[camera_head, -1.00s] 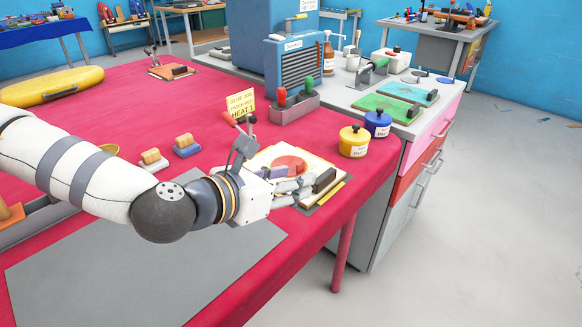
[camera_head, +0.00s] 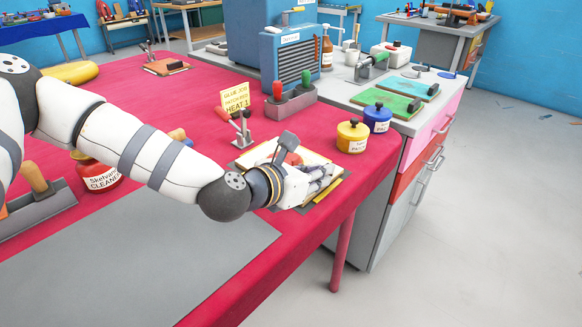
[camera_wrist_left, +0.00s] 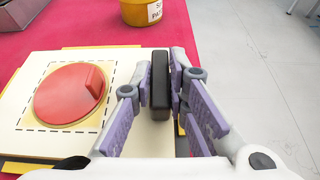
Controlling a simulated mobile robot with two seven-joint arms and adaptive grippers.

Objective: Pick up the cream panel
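The cream panel (camera_wrist_left: 125,62) lies flat on the table at its front right corner. It bears a red round patch (camera_wrist_left: 68,94) inside a dashed outline and an upright black handle (camera_wrist_left: 160,88) along its right side. In the head view my left gripper (camera_head: 322,182) is low over the panel (camera_head: 258,156) and hides much of it. In the left wrist view its fingers stand on either side of the black handle, very close to it. Whether they press on it cannot be told. My right gripper is not in view.
A yellow pot (camera_head: 352,136) and a blue pot (camera_head: 377,118) stand just behind the panel. A toggle clamp (camera_head: 243,133) and a yellow sign (camera_head: 235,98) stand behind left. The table edge is close on the right, with open floor beyond. A grey mat (camera_head: 150,265) lies in front.

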